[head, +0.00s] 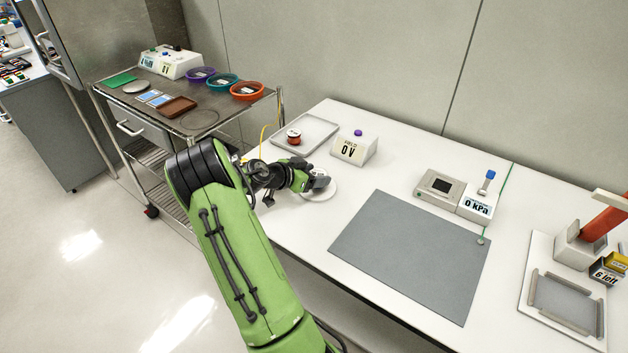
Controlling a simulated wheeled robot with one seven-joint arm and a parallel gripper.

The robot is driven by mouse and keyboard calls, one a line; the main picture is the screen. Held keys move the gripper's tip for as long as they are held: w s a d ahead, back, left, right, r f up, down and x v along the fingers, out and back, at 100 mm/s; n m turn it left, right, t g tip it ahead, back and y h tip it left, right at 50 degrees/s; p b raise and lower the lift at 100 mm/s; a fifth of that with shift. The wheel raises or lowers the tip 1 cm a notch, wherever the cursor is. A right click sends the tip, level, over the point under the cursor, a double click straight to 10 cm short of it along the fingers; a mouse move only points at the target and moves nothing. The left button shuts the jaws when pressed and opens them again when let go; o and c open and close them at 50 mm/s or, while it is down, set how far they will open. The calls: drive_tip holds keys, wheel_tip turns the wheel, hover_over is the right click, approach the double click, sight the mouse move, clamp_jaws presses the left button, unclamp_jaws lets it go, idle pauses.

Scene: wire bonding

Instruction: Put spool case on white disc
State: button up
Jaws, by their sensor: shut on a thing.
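The white disc (327,194) lies on the white table near its left edge. My gripper (318,182) is just above the disc, reaching in from the left. It is shut on a small grey thing that looks like the spool case (322,180); the fingers hide much of it. The case is over or on the disc; I cannot tell whether it touches. A small red spool (293,136) sits on the grey tray (318,133) behind my gripper.
A meter box (353,148) reading 0 V stands behind the disc. A grey mat (410,255) lies to the right, clear. A 0 kPa gauge (477,207) stands behind the mat. A cart (215,122) with several bowls stands at the left.

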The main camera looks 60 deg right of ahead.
drive_tip(key=shift+f, duration=0.5)
drive_tip(key=o, duration=1.1)
drive_tip(key=shift+c, duration=0.2)
drive_tip(key=shift+r, duration=0.1)
drive_tip(key=shift+w+r, duration=0.1)
drive_tip(key=shift+r, duration=0.15)
drive_tip(key=p+v, duration=0.2)
drive_tip(key=v, duration=1)
